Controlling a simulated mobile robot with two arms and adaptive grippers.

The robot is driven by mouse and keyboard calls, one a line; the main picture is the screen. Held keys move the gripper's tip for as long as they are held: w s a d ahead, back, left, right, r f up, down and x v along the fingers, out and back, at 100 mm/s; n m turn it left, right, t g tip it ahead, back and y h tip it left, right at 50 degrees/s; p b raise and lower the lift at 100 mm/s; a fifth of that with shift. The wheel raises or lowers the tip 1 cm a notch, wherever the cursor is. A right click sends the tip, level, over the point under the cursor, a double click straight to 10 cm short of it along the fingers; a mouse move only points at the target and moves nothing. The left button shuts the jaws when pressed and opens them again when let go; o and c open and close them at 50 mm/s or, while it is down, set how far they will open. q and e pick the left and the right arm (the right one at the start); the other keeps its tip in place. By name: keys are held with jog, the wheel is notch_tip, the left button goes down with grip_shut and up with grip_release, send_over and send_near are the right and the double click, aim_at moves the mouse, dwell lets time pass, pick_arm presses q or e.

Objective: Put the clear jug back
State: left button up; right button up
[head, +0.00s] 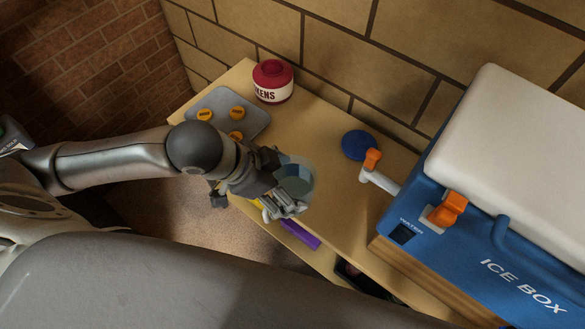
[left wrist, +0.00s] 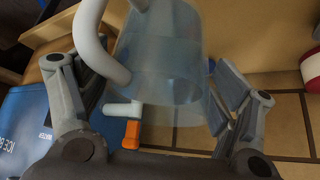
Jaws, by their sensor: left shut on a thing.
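The clear jug (head: 304,176) is a see-through bluish vessel with a white handle (left wrist: 92,38). My left gripper (head: 284,200) is shut on it, near the front edge of the wooden table (head: 325,215). In the left wrist view the jug's body (left wrist: 165,60) lies between the two fingers of my left gripper (left wrist: 160,105). In the head view the gripper and wrist cover part of the jug. I cannot tell whether its base touches the table. My right gripper is not in view.
A blue ice box (head: 400,205) with a white lid stands at right. Its tap has an orange lever (head: 372,159) and juts over a blue disc (head: 355,146). A grey tray (head: 226,100) with orange tokens (head: 237,112) and a red-and-white jar (head: 272,82) sit at the back left.

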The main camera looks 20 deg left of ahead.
aim_at(289, 160)
pick_arm(q)
jog(key=w+f, duration=0.1)
jog(key=w, duration=0.1)
jog(key=w+a+f, duration=0.1)
jog(key=w, duration=0.2)
jog(key=w+f+p, duration=0.1)
jog(key=w, duration=0.1)
jog(key=shift+w+a, duration=0.15)
jog(key=shift+a, duration=0.15)
jog(key=w+f, duration=0.1)
jog(key=f, duration=0.1)
jog(key=w+f, duration=0.2)
jog(key=f, duration=0.1)
jog(key=w+a+f, duration=0.1)
jog(key=f, duration=0.2)
jog(key=shift+w+f+p, duration=0.1)
jog(key=shift+w+p, duration=0.25)
jog(key=shift+w, duration=0.05)
jog(key=shift+f, duration=0.45)
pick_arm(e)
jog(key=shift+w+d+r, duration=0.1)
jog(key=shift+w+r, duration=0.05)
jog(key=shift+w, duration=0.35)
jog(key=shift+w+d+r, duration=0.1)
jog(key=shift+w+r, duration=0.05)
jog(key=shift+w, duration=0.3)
